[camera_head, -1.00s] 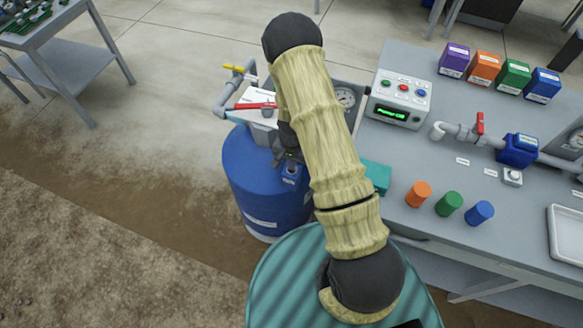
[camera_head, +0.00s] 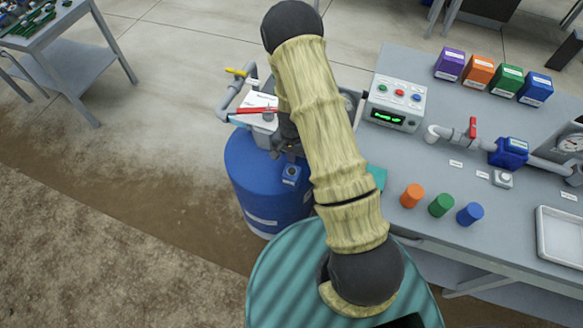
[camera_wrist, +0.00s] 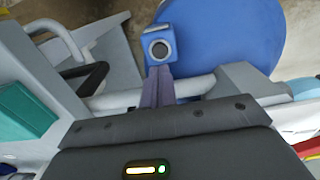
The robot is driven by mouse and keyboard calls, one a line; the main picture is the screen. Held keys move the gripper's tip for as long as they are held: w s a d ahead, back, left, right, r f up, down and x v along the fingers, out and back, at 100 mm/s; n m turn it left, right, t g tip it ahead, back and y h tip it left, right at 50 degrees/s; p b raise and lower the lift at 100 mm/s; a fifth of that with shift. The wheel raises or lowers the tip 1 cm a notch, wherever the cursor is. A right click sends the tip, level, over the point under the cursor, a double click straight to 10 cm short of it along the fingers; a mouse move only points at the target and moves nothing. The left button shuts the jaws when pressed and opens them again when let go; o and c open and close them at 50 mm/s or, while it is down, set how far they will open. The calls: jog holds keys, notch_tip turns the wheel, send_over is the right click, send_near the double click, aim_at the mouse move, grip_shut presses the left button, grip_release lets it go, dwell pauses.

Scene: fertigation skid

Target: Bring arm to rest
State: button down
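My gripper (camera_wrist: 158,84) shows in the wrist view as two grey-purple fingers side by side with no clear gap, so it looks shut. In the head view my gripper (camera_head: 284,154) hangs over the blue drum (camera_head: 262,195), partly hidden by my arm. A small blue box (camera_wrist: 159,45) with a round dark-centred face lies just past the fingertips in the wrist view; it also shows in the head view (camera_head: 291,172) at the drum's upper part. I cannot tell whether the fingers touch it. My arm is stretched out across the middle of the head view.
The grey skid bench (camera_head: 400,225) stands on the right. It carries a control box (camera_head: 395,103), a pipe with a red-handled valve (camera_head: 472,128), coloured caps, coloured containers and a white tray (camera_head: 560,240). Pipes with a yellow handle stand behind the drum. Open floor lies left.

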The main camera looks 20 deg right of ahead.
jog(key=shift+r, duration=0.15)
dwell(0.4)
jog(key=s+r+n+t, duration=0.1)
jog(key=s+r, duration=0.3)
jog(key=r, duration=0.5)
jog(key=s+r+n, duration=0.3)
jog(key=s+r, duration=0.2)
jog(key=r, duration=0.4)
jog(key=s+r+n+t, duration=0.1)
jog(key=s+r+n, duration=0.2)
jog(key=r, duration=0.7)
jog(key=shift+s+t, duration=0.3)
jog(key=shift+s, duration=0.95)
jog(key=shift+w+f, duration=0.1)
